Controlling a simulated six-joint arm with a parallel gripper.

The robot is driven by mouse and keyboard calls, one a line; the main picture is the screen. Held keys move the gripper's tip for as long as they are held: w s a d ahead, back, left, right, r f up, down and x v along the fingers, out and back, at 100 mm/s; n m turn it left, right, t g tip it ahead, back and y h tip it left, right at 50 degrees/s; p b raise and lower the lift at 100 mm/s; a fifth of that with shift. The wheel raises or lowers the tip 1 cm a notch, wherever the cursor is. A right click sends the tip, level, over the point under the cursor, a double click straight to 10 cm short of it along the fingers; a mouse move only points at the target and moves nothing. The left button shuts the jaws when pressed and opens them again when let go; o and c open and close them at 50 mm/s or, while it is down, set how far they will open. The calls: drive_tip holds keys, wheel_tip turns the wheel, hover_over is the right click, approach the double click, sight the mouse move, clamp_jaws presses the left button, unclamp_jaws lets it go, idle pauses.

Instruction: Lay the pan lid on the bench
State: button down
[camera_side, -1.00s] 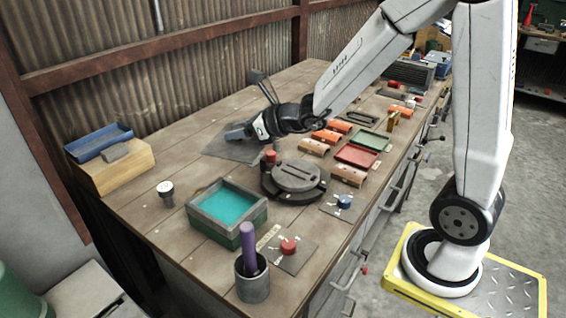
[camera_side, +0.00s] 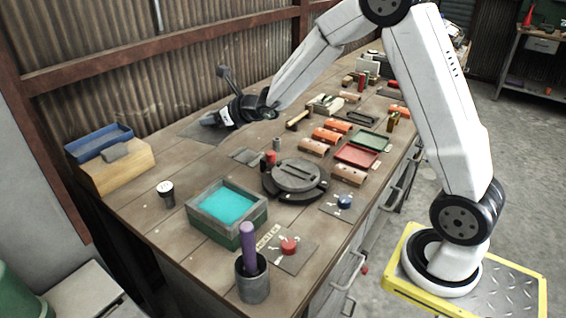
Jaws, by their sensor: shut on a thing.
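The pan lid (camera_side: 197,133) looks like a flat grey sheet at the back left of the bench (camera_side: 165,160), near the corrugated wall. My gripper (camera_side: 210,121) is shut on it and hides part of it. The lid is level or nearly so, low over the bench or touching it; I cannot tell which. The square grey-green pan (camera_side: 203,221) stands open near the front left, with bright teal liquid showing inside.
A round grey fixture (camera_side: 295,176) stands mid-bench, with a small grey plate (camera_side: 247,156) behind it. A purple-handled tool (camera_side: 248,240) stands in a cup. Orange blocks (camera_side: 327,136) and trays fill the right side. Bare planks lie left of the lid.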

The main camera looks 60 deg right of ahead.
drive_tip(key=w+d+f+m+h, duration=0.1)
drive_tip(key=w+d+f, duration=0.3)
drive_tip(key=w, duration=0.7)
drive_tip(key=m+h, duration=0.1)
drive_tip(key=h, duration=0.1)
hover_over(198, 155)
drive_tip(key=f, duration=0.8)
drive_tip(key=shift+s, duration=0.2)
drive_tip(key=shift+f, duration=0.1)
drive_tip(key=shift+f, duration=0.25)
drive_tip(key=shift+f, duration=2.6)
drive_tip(key=shift+c, duration=1.2)
unclamp_jaws()
drive_tip(key=shift+f, duration=0.1)
